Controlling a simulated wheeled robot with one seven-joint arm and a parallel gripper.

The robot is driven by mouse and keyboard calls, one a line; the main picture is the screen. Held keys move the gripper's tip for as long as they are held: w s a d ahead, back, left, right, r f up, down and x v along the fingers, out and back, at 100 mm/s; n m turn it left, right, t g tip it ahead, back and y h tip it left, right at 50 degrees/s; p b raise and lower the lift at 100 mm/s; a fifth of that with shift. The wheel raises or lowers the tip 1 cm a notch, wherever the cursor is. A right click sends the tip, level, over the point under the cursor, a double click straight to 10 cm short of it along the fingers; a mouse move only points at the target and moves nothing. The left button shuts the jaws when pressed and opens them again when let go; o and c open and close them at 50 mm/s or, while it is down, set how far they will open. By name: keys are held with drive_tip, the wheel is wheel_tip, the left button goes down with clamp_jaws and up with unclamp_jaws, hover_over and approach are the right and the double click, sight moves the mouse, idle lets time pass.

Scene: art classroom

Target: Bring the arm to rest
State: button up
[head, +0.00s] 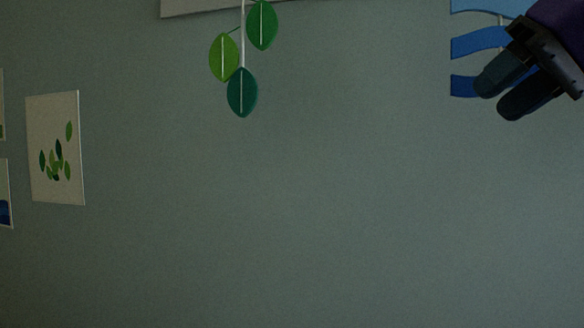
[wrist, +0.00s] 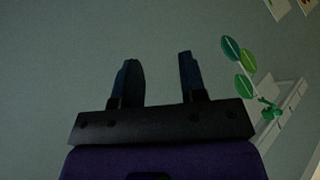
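My gripper (head: 503,90) is raised at the upper right of the head view, in front of the wall. In the wrist view, its two dark fingers (wrist: 158,80) stand apart with only wall showing between them. The gripper is open and empty. The purple part of my arm behind it shows at the picture's edge in both views.
A grey-green wall (head: 330,220) fills most of the head view. A leaf ornament (head: 242,92) hangs at the upper middle. A leaf picture (head: 55,180) is on the left. Blue wavy strips (head: 475,43) show beside my gripper. The wall's lower middle is bare.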

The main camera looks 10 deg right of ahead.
wheel_tip(320, 180, down, 26)
drive_tip(key=s+d+g+h, duration=0.1)
drive_tip(key=g+h, duration=0.2)
drive_tip(key=h, duration=0.2)
drive_tip(key=shift+s+d+n+g+h, duration=0.2)
drive_tip(key=shift+d+n+g+h, duration=0.1)
drive_tip(key=shift+d, duration=0.1)
drive_tip(key=shift+f, duration=0.1)
